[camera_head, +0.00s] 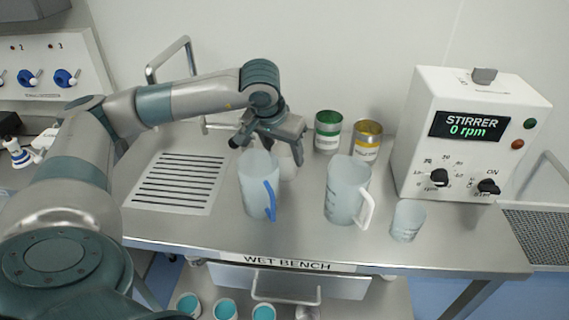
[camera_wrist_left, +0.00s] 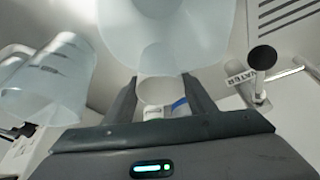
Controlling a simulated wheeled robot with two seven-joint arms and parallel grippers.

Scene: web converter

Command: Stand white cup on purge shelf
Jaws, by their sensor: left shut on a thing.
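My left gripper (camera_head: 276,142) is shut on a white cup (camera_head: 288,168), just behind the blue-handled jug (camera_head: 258,190). In the left wrist view the cup (camera_wrist_left: 158,90) shows between the two fingers. In the head view the jug and gripper hide part of it, and I cannot tell whether its base touches the bench. The translucent jug (camera_wrist_left: 165,35) fills the top of the wrist view, very near the cup. No label marks a purge shelf; a panel with blue valves (camera_head: 48,72) stands at the far left. My right gripper is not in view.
A white-handled jug (camera_head: 345,190) and small beaker (camera_head: 407,220) stand to the right. Green (camera_head: 328,132) and yellow (camera_head: 367,140) tins stand behind, near the stirrer (camera_head: 470,135). A slotted drain plate (camera_head: 178,183) lies clear at left. A water tap (camera_wrist_left: 258,68) is close to the gripper.

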